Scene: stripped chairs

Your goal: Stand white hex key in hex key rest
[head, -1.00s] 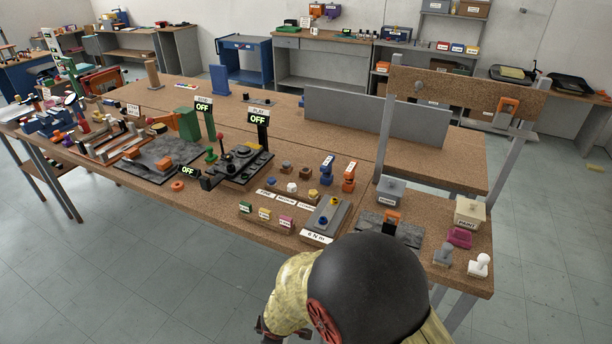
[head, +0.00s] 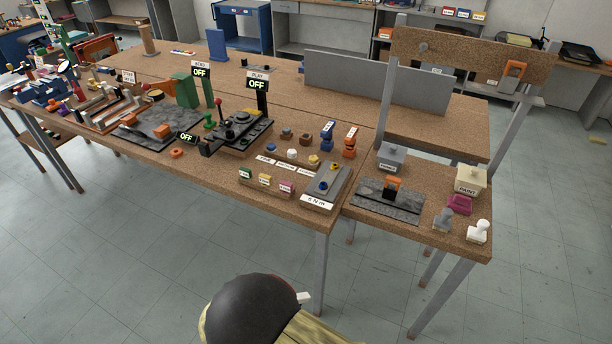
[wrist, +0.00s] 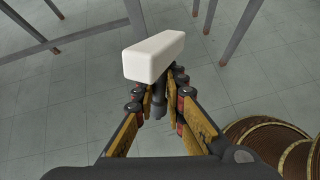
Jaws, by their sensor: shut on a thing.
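My gripper (wrist: 158,86) is shut on the white hex key (wrist: 155,56), which shows in the wrist view as a thick white bar beyond the fingertips, above the floor. In the head view a small white end of the hex key (head: 304,297) pokes out beside my dark arm link, in front of and below the table edge. The fingers are hidden in the head view. I cannot tell for sure which item on the table is the hex key rest.
The cork-topped table (head: 290,215) carries a grey block (head: 327,187) labelled 6 N m, small coloured blocks (head: 265,181), a dark grey plate (head: 400,205) and white and grey stamps (head: 478,231). A cork board on posts (head: 470,55) rises at right. Open floor lies in front.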

